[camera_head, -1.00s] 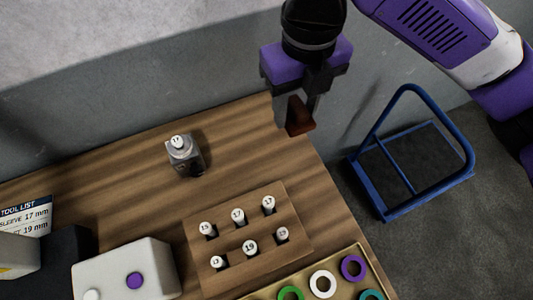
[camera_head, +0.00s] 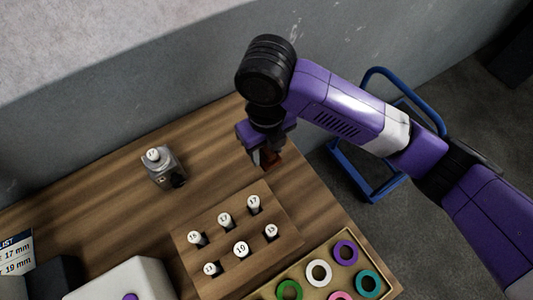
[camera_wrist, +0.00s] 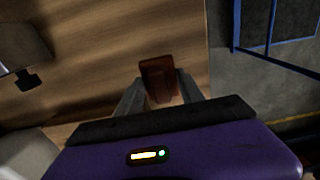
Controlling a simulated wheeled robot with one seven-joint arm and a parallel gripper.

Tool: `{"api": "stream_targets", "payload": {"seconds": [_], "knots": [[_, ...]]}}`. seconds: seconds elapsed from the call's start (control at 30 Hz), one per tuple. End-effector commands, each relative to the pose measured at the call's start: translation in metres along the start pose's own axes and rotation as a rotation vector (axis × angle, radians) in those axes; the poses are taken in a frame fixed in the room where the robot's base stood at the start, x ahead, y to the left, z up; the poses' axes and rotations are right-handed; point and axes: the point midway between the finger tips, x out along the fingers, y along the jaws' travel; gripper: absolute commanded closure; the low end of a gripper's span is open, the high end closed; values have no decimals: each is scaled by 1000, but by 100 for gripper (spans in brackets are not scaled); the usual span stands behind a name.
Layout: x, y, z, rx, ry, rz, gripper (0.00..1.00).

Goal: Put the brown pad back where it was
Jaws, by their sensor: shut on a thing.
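The brown pad (camera_wrist: 158,76) is a small reddish-brown block between the fingertips of my gripper (camera_wrist: 160,92) in the wrist view. In the head view, my gripper (camera_head: 262,158) is shut on the pad (camera_head: 271,159), which is partly hidden by the fingers and wrist. They are over the back right part of the wooden table (camera_head: 110,195), near its right edge. I cannot tell whether the pad touches the table.
A wooden block (camera_head: 207,262) holds several numbered white-topped pegs. A grey metal fixture (camera_head: 163,172) with a numbered peg stands left. A tray (camera_head: 318,292) of coloured rings lies in front. A blue cart (camera_head: 338,157) stands right of the table.

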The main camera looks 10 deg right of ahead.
Motion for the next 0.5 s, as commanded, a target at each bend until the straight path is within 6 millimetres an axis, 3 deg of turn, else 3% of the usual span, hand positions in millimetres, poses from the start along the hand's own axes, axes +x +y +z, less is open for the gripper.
{"api": "stream_targets", "payload": {"seconds": [0.2,0.5], "knots": [[30,0,-1,2,3,1,100],[33,0,0,1,0,0,100]]}}
